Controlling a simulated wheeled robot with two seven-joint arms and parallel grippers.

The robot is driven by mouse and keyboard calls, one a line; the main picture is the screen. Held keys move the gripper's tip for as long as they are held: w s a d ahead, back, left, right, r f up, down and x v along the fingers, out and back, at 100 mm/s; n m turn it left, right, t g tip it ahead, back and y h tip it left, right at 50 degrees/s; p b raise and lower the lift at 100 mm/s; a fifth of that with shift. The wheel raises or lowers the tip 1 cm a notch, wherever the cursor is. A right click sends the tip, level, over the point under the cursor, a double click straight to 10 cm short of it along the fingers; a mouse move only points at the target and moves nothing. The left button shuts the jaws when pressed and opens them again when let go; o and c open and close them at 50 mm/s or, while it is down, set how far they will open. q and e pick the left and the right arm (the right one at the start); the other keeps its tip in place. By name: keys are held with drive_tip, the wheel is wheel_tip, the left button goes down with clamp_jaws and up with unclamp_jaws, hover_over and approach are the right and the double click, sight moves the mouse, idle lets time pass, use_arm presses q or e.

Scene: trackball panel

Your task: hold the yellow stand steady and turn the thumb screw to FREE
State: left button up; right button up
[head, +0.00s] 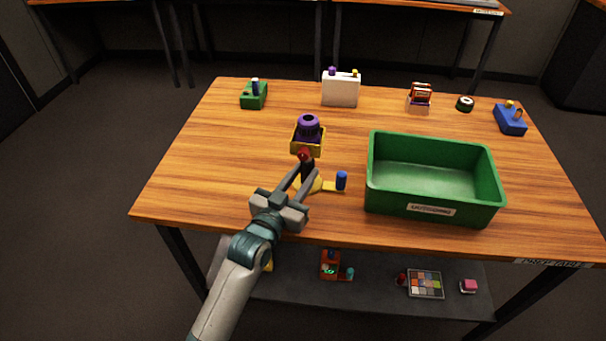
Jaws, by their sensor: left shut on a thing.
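The yellow stand stands near the front left of the wooden table. It has a yellow upper holder (308,148) with a purple round part (308,126) on it, a dark upright with a red part, and a yellow foot (328,186). A blue upright knob (341,180), perhaps the thumb screw, is at the right end of the foot. Its markings are too small to read. My left gripper (305,172) reaches in from the front and is shut on the stand's dark upright, partly hiding the foot. My right gripper is not in view.
A green open bin (378,199) stands close to the right of the blue knob. Along the back are a green block (253,97), a white box (341,91), a brown-red item (420,97), a dark round item (465,103) and a blue block (510,121). The left tabletop is clear.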

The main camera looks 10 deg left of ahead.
use_arm(q)
drive_tip(key=shift+f, duration=0.1)
drive_tip(key=o, duration=1)
drive_tip(key=shift+s, duration=0.1)
drive_tip(key=v, duration=1.2)
drive_tip(key=shift+o, duration=0.2)
